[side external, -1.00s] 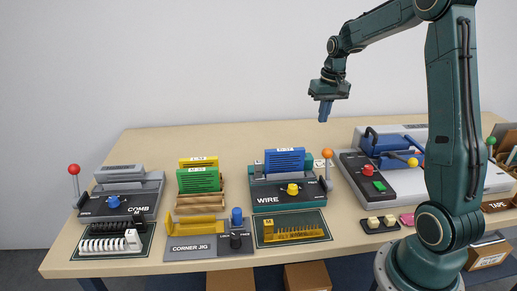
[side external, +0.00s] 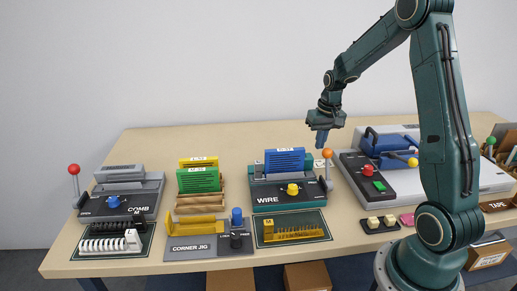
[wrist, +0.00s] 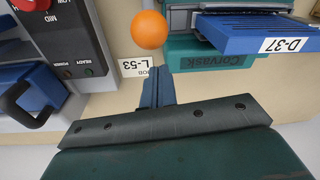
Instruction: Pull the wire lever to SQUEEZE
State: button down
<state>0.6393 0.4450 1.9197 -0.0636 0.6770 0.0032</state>
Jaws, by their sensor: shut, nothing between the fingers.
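The wire machine (side external: 265,197) is a teal and dark block marked WIRE, with a yellow knob and a blue booklet labelled D-37 (side external: 284,160) standing in it. Its lever has an orange ball (side external: 327,154) on an upright stem at the machine's right side. In the wrist view the orange ball (wrist: 149,29) lies just beyond my fingertips, slightly left of them. My gripper (side external: 321,143) points down, shut and empty, just above and a little left of the ball in the side view. It also shows in the wrist view (wrist: 157,72), apart from the ball.
A grey machine with a black control panel (side external: 366,178) and a yellow-knobbed lever (side external: 413,162) stands to the right. A comb machine with a red ball lever (side external: 74,170) is far left. The table (side external: 150,142) behind the machines is clear.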

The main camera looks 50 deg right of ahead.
jog(key=shift+s+a+r, duration=0.25)
jog(key=shift+s+a, duration=0.35)
jog(key=shift+s, duration=0.3)
